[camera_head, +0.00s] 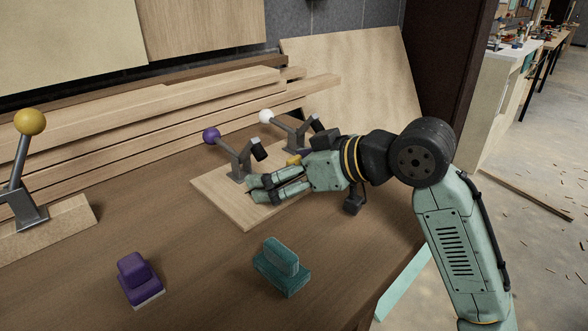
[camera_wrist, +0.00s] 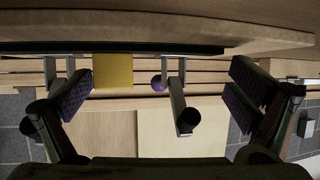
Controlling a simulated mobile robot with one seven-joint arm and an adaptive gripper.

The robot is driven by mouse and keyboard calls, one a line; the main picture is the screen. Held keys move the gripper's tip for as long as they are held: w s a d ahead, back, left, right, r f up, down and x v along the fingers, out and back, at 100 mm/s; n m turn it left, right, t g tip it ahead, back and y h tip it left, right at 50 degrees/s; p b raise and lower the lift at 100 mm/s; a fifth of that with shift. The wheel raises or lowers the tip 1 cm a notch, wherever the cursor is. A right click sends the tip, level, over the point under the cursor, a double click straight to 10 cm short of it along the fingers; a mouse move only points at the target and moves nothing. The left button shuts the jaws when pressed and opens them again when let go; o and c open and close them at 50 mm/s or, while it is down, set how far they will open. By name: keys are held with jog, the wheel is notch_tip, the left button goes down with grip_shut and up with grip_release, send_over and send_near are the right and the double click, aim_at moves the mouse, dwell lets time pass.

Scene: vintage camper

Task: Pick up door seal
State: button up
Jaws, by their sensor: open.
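I cannot make out a thing that is clearly a door seal in either view. My gripper (camera_head: 262,188) is open above a light wooden board (camera_head: 237,214) on the workbench, close to a clamp with a purple knob (camera_head: 211,135). In the wrist view my gripper (camera_wrist: 160,95) has its two dark padded fingers wide apart with nothing held between them. The purple knob (camera_wrist: 158,83) and a yellow block (camera_wrist: 113,71) show beyond the gap. A small yellow piece (camera_head: 293,160) shows beside my gripper in the head view; whether it is that block is unclear.
A clamp with a white knob (camera_head: 266,116) stands behind my gripper. A purple handled block (camera_head: 137,277) and a teal handled block (camera_head: 283,266) stand at the front. A yellow-knobbed lever (camera_head: 30,122) is at left. Planks (camera_head: 130,125) lie behind. The bench between is clear.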

jog(key=shift+c, duration=0.2)
jog(key=c, duration=2)
